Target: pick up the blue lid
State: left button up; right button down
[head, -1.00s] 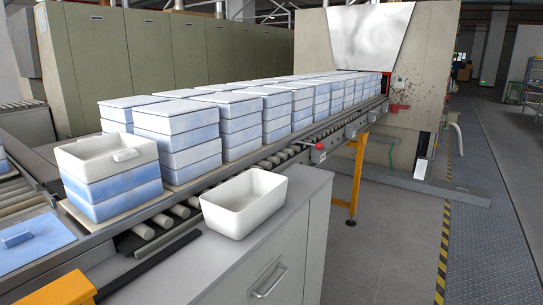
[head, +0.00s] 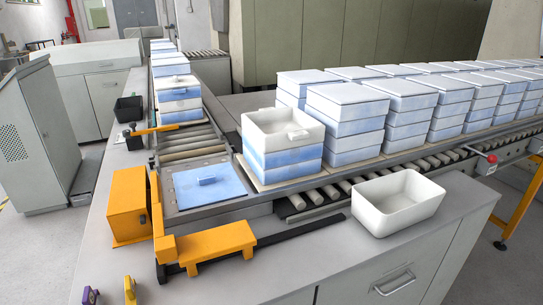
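The blue lid (head: 207,185) is a flat, pale blue square with a small raised handle on top. It lies flat on a metal plate at the corner of the conveyor line, left of the nearest stack. The nearest stack (head: 282,150) has blue-streaked boxes below and an open white box on top, with a small handled piece at its rim. Neither of my grippers shows in the head view.
A white empty bin (head: 397,203) stands on the grey counter (head: 330,262). An orange box (head: 128,205) and an orange bracket (head: 215,243) flank the lid at left and front. Several box stacks (head: 345,120) line the roller conveyor. A black tray (head: 128,108) sits further back.

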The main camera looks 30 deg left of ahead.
aim_at(196, 188)
jog(key=u, duration=1.4)
